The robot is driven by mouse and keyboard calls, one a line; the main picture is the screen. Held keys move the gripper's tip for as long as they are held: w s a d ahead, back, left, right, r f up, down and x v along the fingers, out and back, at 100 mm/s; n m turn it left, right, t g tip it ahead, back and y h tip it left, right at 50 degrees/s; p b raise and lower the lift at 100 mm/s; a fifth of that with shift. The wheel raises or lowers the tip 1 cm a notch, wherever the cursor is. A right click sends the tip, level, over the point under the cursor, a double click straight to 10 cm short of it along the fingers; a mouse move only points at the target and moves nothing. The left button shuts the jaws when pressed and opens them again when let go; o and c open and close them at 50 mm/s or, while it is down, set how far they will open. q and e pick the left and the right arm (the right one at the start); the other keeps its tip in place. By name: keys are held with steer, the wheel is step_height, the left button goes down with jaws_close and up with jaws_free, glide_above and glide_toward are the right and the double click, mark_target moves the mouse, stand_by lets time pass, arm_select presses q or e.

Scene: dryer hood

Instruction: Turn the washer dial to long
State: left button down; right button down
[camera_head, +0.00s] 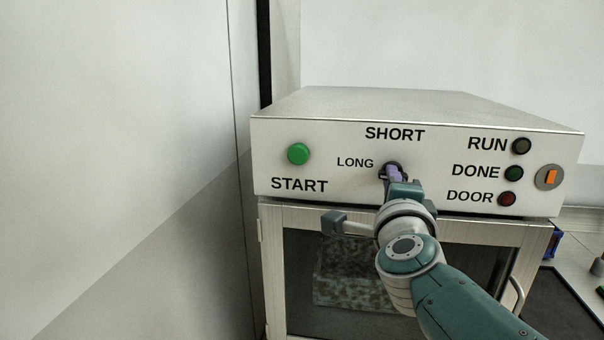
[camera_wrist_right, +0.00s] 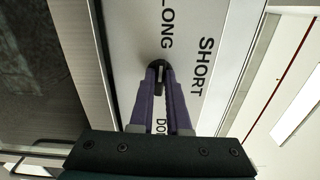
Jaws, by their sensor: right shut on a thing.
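The washer panel (camera_head: 345,195) is a pale box front with a black dial (camera_wrist_right: 158,63) between the words LONG (camera_head: 355,162) and SHORT (camera_head: 395,134). My right gripper (camera_wrist_right: 160,72) has its purple fingers closed on the dial; in the head view the fingers reach it from below and hide most of it. Which way the dial points cannot be told clearly. My left gripper is in neither view.
A green START button (camera_head: 298,154) is at the panel's left. RUN (camera_head: 522,146), DONE (camera_head: 514,173) and DOOR (camera_head: 507,199) lights and an orange switch (camera_head: 551,177) are at the right. A glass-fronted door (camera_head: 300,275) lies below. A wall stands at the left.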

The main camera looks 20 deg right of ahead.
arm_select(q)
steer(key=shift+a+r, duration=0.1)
arm_select(e)
steer(key=shift+f+n, duration=0.1)
steer(key=shift+n, duration=0.4)
steer(key=c, duration=0.9)
jaws_free()
